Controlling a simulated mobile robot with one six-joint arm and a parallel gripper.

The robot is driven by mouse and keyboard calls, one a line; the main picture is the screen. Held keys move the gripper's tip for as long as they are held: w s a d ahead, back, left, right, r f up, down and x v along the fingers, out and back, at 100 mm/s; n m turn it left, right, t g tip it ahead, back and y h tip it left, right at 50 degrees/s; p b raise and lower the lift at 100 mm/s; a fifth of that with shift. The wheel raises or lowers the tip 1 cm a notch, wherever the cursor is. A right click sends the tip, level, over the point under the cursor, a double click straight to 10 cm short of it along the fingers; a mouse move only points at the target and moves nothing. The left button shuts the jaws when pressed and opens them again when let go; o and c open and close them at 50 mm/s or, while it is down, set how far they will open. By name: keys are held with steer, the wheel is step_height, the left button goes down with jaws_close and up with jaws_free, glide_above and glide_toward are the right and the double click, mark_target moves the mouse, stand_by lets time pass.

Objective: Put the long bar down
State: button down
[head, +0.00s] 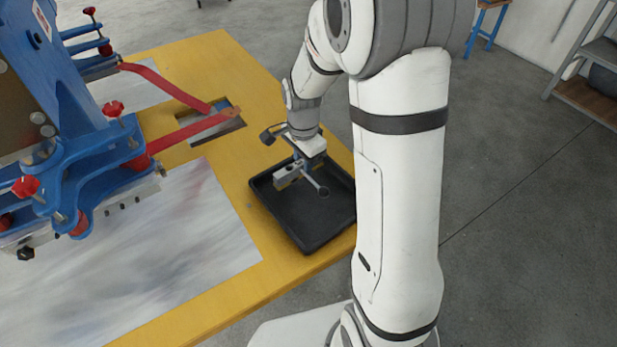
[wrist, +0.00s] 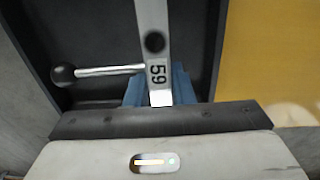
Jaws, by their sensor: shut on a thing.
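My gripper (head: 304,172) is over the black tray (head: 311,236), pointing down. In the wrist view, its blue fingers (wrist: 159,88) are shut on the long bar (wrist: 157,25), a pale metal bar with a dark round spot and the number 59. The bar runs up the picture, away from the gripper. In the head view, a pale grey part of it (head: 287,174) shows beside the fingers. A metal rod with a black ball knob (wrist: 63,75) sticks out left of the bar in the wrist view. I cannot tell whether the bar touches the tray floor.
The tray lies on a yellow table (head: 238,180) near its right edge. A blue fixture with red levers (head: 95,165) stands to the left, its red arms reaching toward a cut-out (head: 214,124) in the table. The front part of the tray is empty.

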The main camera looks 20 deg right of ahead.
mark_target(304, 174)
steer(key=shift+f, duration=2.05)
steer(key=shift+f+b, duration=0.25)
steer(key=shift+b, duration=0.15)
steer(key=c, duration=1.3)
jaws_free()
steer(key=shift+o, duration=0.2)
steer(key=shift+r, duration=0.1)
